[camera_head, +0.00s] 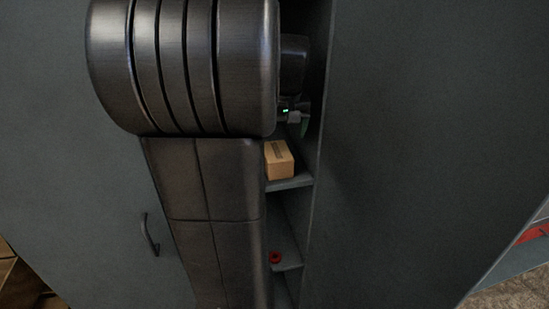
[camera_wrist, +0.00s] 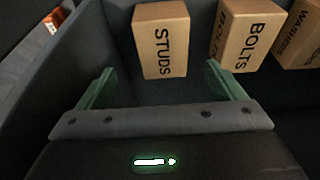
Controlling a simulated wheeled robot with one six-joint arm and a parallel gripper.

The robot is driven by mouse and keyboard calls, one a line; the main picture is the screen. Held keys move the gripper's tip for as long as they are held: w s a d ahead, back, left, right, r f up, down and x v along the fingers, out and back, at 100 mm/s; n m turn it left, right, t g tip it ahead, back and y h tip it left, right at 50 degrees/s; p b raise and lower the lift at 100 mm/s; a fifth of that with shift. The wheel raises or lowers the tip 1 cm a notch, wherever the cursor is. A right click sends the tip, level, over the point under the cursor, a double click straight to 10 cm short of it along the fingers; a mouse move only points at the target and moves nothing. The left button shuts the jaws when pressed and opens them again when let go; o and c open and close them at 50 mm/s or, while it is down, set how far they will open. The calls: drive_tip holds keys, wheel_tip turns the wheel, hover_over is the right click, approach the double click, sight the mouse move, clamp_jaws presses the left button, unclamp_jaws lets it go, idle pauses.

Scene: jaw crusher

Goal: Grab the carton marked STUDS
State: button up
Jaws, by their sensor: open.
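The STUDS carton (camera_wrist: 161,40) is a tan box in the upper middle of the wrist view, its dark lettering reading sideways. My gripper (camera_wrist: 157,80) is open, with its two green fingers spread below the carton in that view. The carton lies ahead of the fingers, and nothing is between them. In the head view my arm hides much of the shelf, and part of my gripper (camera_head: 300,118) shows inside the cabinet. One tan carton (camera_head: 279,160) shows on a shelf there; its marking is too small to read.
A BOLTS carton (camera_wrist: 249,33) and a WASHERS carton (camera_wrist: 299,35) stand to the right of the STUDS carton. The grey cabinet wall (camera_wrist: 62,75) is close on the left. In the head view, a red ring-like thing (camera_head: 275,257) lies on a lower shelf. A cabinet door handle (camera_head: 149,235) is at left.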

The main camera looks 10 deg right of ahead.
sight(279, 151)
drive_tip(key=x, duration=0.4)
drive_tip(key=shift+f, duration=0.25)
drive_tip(key=x, duration=0.4)
drive_tip(key=shift+w+a+f+p, duration=0.15)
drive_tip(key=shift+a+p, duration=0.1)
drive_tip(key=shift+p, duration=0.15)
drive_tip(key=shift+w+f, duration=0.1)
drive_tip(key=shift+f, duration=0.25)
drive_tip(key=shift+f, duration=0.25)
drive_tip(key=c, duration=1.4)
